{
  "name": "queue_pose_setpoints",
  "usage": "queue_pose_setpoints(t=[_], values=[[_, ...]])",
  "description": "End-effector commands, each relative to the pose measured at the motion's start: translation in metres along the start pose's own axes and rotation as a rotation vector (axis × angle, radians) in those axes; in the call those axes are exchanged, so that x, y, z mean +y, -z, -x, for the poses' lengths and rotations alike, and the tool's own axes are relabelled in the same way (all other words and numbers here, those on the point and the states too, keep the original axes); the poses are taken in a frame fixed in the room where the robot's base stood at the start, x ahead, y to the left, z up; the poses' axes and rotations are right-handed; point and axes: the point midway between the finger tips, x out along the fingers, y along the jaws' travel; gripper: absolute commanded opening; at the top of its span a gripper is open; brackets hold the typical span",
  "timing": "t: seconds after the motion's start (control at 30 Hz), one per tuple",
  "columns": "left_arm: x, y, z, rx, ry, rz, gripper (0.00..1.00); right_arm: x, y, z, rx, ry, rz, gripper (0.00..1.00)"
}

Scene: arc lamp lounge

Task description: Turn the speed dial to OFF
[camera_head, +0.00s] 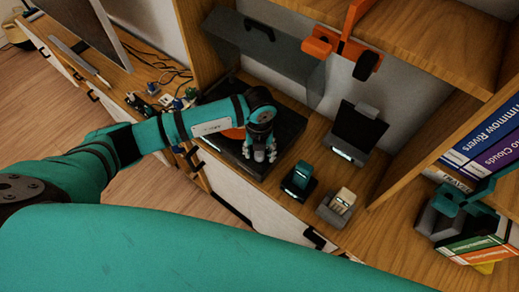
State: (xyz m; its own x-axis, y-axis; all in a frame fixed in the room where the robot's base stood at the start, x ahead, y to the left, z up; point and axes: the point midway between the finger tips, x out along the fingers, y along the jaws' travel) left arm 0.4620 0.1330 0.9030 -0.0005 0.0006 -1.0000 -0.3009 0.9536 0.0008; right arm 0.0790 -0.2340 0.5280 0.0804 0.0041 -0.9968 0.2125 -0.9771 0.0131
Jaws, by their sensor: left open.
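A black turntable (291,128) with an orange record (234,133) sits on the wooden cabinet top, its tinted cover (270,55) raised behind it. My left gripper (259,156) points down over the front right part of the turntable. It is open and looks empty. The speed dial cannot be made out; the gripper and wrist cover part of the turntable's top. I cannot tell whether the fingers touch anything.
Right of the turntable stand a small teal device (299,178), a pale device in a grey holder (337,207) and a dark screen on a stand (357,131). An orange object (340,45) hangs above. Books (490,145) stand at the right. Small items and cables lie at the left.

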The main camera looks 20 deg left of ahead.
Motion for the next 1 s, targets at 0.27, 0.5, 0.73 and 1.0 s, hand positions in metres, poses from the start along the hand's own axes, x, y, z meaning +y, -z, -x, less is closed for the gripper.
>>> queue_pose_setpoints(t=[0.27,0.5,0.73,1.0], values=[[0.0,0.0,0.0,0.0,0.0,0.0,0.39,0.002,-0.001,0.0,-0.001,-0.002,0.001,0.4],[0.0,0.0,0.0,0.0,0.001,0.0,0.07,0.004,0.008,0.0,0.014,-0.005,0.001,0.4],[-0.001,0.0,0.0,-0.001,0.001,-0.006,0.0,0.004,0.009,-0.002,0.015,-0.005,0.001,0.4],[-0.001,-0.001,-0.002,-0.002,0.003,-0.095,0.0,0.004,0.007,-0.013,0.014,-0.004,0.001,0.4]])
